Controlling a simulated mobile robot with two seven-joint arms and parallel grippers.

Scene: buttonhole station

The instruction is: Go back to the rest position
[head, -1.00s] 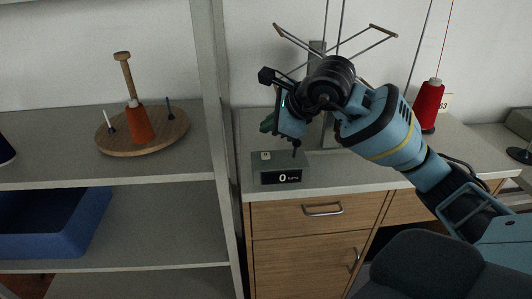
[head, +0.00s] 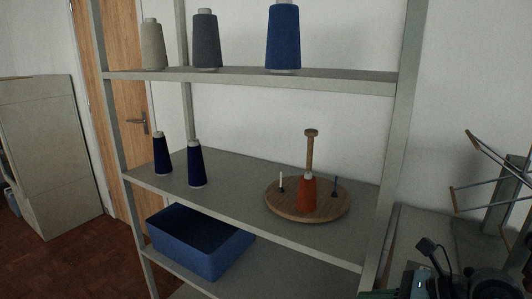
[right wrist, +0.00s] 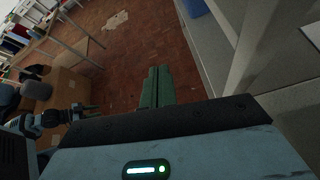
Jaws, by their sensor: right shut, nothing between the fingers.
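My right gripper (right wrist: 157,86) shows in the right wrist view as two green fingers pressed together with nothing between them. It points out over the red-brown floor (right wrist: 120,50), beside the grey shelf frame at right. In the head view only part of my right arm shows, dark and blue, at the bottom right corner. My left gripper is out of view.
A grey shelf unit (head: 330,80) holds cones, a round wooden stand (head: 290,212) with an orange cone (head: 307,194), and a blue bin (head: 203,240). A grey counter (head: 430,225) with a wire-armed frame (head: 500,160) stands at right. A wooden door (head: 128,60) is behind.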

